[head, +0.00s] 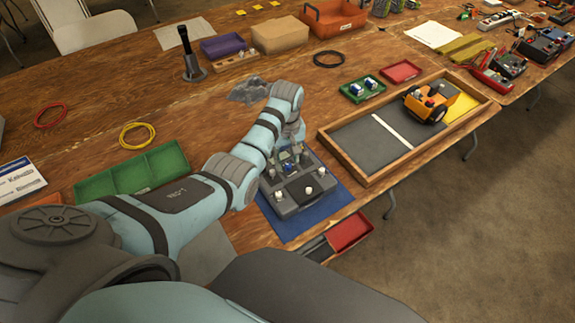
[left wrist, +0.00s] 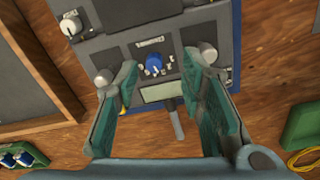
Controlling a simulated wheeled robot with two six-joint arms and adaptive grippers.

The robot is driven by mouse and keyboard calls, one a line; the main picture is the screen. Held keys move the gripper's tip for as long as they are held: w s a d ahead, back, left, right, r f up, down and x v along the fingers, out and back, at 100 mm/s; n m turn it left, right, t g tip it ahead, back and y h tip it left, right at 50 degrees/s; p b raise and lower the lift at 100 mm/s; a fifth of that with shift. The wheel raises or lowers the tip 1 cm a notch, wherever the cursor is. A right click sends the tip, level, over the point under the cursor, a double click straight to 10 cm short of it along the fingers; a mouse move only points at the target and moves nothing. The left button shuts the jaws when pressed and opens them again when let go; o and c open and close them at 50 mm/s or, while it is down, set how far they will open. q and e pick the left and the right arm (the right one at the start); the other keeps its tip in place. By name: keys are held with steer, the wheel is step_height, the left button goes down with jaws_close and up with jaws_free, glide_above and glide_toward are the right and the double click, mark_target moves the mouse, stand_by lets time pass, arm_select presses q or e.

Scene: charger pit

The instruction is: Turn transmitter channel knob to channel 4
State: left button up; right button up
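The grey transmitter (head: 290,208) lies on a blue mat (head: 335,205) near the table's front edge. In the left wrist view, a blue knob (left wrist: 154,64) sits on its dark panel, below a small label plate, with tiny marks around it. I cannot read the channel numbers. My left gripper (left wrist: 161,66) is open, its two teal-padded fingers on either side of the blue knob with gaps to both. In the head view my left gripper (head: 290,152) hangs over the transmitter's far part and partly hides it. My right gripper is in neither view.
A wooden-framed tray (head: 385,172) with a small orange vehicle (head: 432,101) stands to the right. A green tray (head: 130,178) lies to the left. A white knob (left wrist: 72,24) and grey sticks (left wrist: 208,52) rise near the fingers.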

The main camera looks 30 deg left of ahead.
mark_target(289, 164)
arm_select(q)
steer(key=f, duration=0.1)
steer(key=w+f, duration=0.1)
steer(key=f, duration=0.2)
steer(key=shift+w+b, duration=0.3)
steer(key=shift+b, duration=0.1)
steer(key=shift+s+r, duration=0.2)
steer(key=shift+s, duration=0.1)
steer(key=shift+s+r, duration=0.1)
steer(key=shift+c, duration=1.1)
jaws_close()
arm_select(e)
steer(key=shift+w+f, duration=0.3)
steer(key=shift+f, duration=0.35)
arm_select(q)
steer(key=shift+m+p, duration=0.3)
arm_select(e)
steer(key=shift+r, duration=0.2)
arm_select(q)
steer(key=shift+r+m+p, duration=0.1)
steer(key=shift+m+p, duration=0.65)
steer(key=shift+m, duration=0.25)
steer(key=shift+m+p, duration=0.6)
steer(key=shift+m, duration=1)
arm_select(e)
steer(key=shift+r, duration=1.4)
